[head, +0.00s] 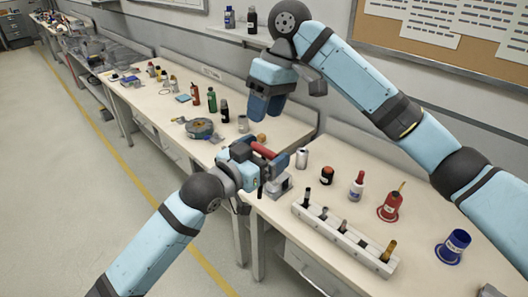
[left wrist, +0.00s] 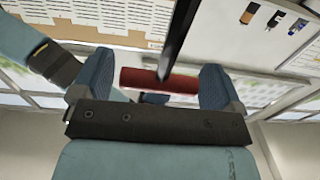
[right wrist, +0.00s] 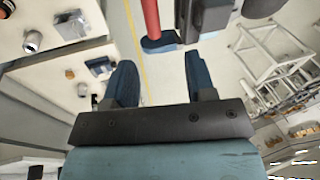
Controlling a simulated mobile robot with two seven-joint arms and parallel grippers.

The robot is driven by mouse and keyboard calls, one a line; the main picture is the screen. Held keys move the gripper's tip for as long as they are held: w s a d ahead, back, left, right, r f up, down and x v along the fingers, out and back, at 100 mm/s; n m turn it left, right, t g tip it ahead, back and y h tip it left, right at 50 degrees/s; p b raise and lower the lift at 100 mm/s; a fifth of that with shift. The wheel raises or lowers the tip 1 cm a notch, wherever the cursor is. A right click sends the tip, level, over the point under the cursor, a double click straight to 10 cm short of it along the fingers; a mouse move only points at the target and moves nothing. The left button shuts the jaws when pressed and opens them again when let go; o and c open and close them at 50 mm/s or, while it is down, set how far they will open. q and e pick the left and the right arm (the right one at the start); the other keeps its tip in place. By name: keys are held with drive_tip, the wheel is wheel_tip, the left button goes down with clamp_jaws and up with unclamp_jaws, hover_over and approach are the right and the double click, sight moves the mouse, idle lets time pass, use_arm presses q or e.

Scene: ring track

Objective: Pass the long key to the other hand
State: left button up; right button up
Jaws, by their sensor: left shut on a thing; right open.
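The long key has a red handle (head: 263,151) and a thin black shaft. My left gripper (head: 262,158) is shut on the red handle, above the front edge of the bench. In the left wrist view the red handle (left wrist: 145,79) lies across between the fingers, and the dark shaft (left wrist: 180,35) runs up out of the picture. My right gripper (head: 266,112) is open and empty, pointing down above and behind the left one, apart from the key. In the right wrist view the red handle (right wrist: 151,18) shows beyond its fingers (right wrist: 163,85).
A white rack (head: 343,236) with several dark pieces stands on the near bench (head: 420,215). The floor on the left is clear.

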drive_tip(key=w+d+f+n+t+y, duration=0.1)
drive_tip(key=w+f+n+t+y, duration=0.1)
drive_tip(key=w+f+t+y, duration=0.35)
drive_tip(key=s+d+f+m+t, duration=0.2)
drive_tip(key=d+f+m, duration=0.1)
drive_tip(key=f, duration=0.8)
drive_tip(key=s+d+f+m+t, duration=0.2)
drive_tip(key=s+f+m, duration=0.1)
drive_tip(key=f, duration=0.7)
drive_tip(key=s+d+f+m+t+h, duration=0.25)
drive_tip(key=s+d+f, duration=0.25)
drive_tip(key=s+f, duration=0.75)
drive_tip(key=s+d+f+h, duration=0.1)
drive_tip(key=s+d+f, duration=0.1)
drive_tip(key=s, duration=0.6)
drive_tip(key=s+d+f+h, duration=0.1)
drive_tip(key=s+d+f, duration=0.1)
drive_tip(key=s+f, duration=0.3)
drive_tip(key=s, duration=0.3)
drive_tip(key=shift+s+d+f+h, duration=0.15)
drive_tip(key=shift+f+h, duration=0.1)
drive_tip(key=shift+h, duration=0.15)
